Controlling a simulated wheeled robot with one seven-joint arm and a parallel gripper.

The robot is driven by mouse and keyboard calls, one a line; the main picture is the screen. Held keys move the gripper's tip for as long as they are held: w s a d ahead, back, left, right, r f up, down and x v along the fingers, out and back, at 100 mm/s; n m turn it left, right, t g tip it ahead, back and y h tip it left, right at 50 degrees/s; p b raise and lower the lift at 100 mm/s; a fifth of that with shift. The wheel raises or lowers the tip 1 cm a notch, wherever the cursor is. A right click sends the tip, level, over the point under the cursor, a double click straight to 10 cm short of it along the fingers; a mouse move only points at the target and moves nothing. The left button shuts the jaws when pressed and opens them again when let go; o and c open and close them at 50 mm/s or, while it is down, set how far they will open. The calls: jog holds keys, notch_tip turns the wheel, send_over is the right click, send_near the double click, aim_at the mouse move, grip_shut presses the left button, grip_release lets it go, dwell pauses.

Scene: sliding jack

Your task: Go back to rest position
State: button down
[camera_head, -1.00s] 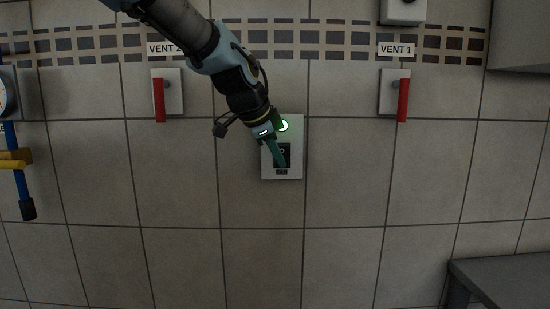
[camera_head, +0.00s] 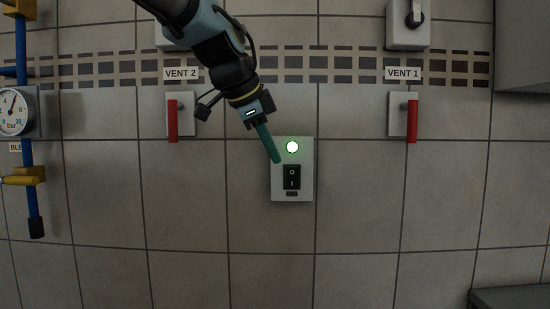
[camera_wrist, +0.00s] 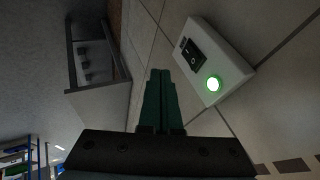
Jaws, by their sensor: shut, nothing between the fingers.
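My gripper (camera_head: 276,158) is shut and empty, its green fingers pressed together. In the head view its tip overlaps the upper left of the switch panel (camera_head: 304,190), a pale plate on the tiled wall. The panel carries a lit green lamp (camera_head: 292,147) and a black rocker switch (camera_head: 292,177) marked O and I. In the wrist view the closed fingers (camera_wrist: 161,75) point forward with the panel (camera_wrist: 231,60) up and to the right, apart from them in the picture. The lamp (camera_wrist: 213,84) glows there too.
Red-handled levers hang under VENT 2 (camera_head: 172,120) and VENT 1 (camera_head: 412,121). A gauge (camera_head: 13,111) and a blue pipe with a yellow handle (camera_head: 20,181) are at left. A grey bench (camera_head: 512,298) is at lower right. The wall below the panel is bare.

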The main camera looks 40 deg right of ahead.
dwell(0.4)
jog(key=w+a+f+n+y, duration=0.1)
jog(key=w+a+f+n, duration=0.3)
jog(key=a+f, duration=0.3)
jog(key=w+a+f+n+t+y, duration=0.1)
jog(key=w+a+f+n+y, duration=0.1)
jog(key=w+a+f+n, duration=0.45)
jog(key=w+a+f+n+y, duration=0.1)
jog(key=w+a+f+n, duration=0.1)
jog(key=a+f, duration=0.5)
jog(key=s+a+f+n+y, duration=0.1)
jog(key=s+a+f+n, duration=0.1)
jog(key=a, duration=0.5)
jog(key=s+a+f+n+y, duration=0.1)
jog(key=a+f+n, duration=0.3)
jog(key=a, duration=0.4)
jog(key=s+a+f+n+g+y, duration=0.1)
jog(key=s+a+f+n, duration=0.2)
jog(key=a, duration=0.4)
jog(key=shift+a+f+n, duration=0.15)
jog(key=shift+f+n, duration=0.35)
jog(key=shift+n, duration=0.55)
